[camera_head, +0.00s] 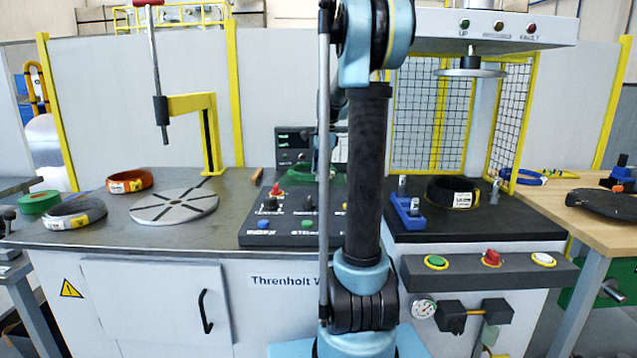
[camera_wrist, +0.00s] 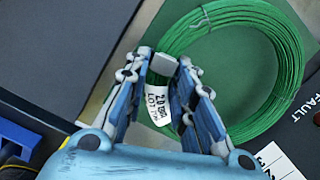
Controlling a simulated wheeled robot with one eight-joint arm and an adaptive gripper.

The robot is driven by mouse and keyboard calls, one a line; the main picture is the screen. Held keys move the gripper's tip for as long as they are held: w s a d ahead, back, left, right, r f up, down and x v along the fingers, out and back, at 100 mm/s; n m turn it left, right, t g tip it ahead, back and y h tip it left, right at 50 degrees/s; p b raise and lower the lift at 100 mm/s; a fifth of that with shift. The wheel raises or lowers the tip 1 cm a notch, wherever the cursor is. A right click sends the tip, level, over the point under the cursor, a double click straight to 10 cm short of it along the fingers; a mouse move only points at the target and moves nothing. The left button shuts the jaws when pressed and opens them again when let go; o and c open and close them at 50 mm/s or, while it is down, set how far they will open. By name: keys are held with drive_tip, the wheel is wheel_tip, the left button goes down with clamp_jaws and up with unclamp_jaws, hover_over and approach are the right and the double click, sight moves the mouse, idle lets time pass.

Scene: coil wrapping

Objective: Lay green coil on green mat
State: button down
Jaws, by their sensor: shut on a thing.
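The green coil (camera_wrist: 285,60), a ring of thin green wire, fills the upper right of the wrist view. My gripper (camera_wrist: 166,70) is shut on its near left side, where a white lot tag (camera_wrist: 158,103) hangs between the fingers. The green mat (camera_wrist: 222,68) is a flat dark green area showing through the ring and around it. I cannot tell whether the coil touches the mat. In the head view the green coil (camera_head: 331,176) shows behind my arm, over the back of the control panel; my gripper is mostly hidden there.
To the left are a slotted round plate (camera_head: 174,206), an orange coil (camera_head: 130,181), a grey coil (camera_head: 75,213) and green tape (camera_head: 40,203). A black coil (camera_head: 453,193) sits under the press at right.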

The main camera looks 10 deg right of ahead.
drive_tip(key=shift+f, duration=1.4)
drive_tip(key=c, duration=1.4)
unclamp_jaws()
drive_tip(key=shift+o, duration=0.2)
drive_tip(key=shift+r, duration=0.1)
drive_tip(key=r, duration=0.4)
drive_tip(key=d+r, duration=0.1)
drive_tip(key=r, duration=0.6)
drive_tip(key=shift+w+d+r, duration=0.15)
drive_tip(key=shift+d+r, duration=0.05)
drive_tip(key=shift+r, duration=0.2)
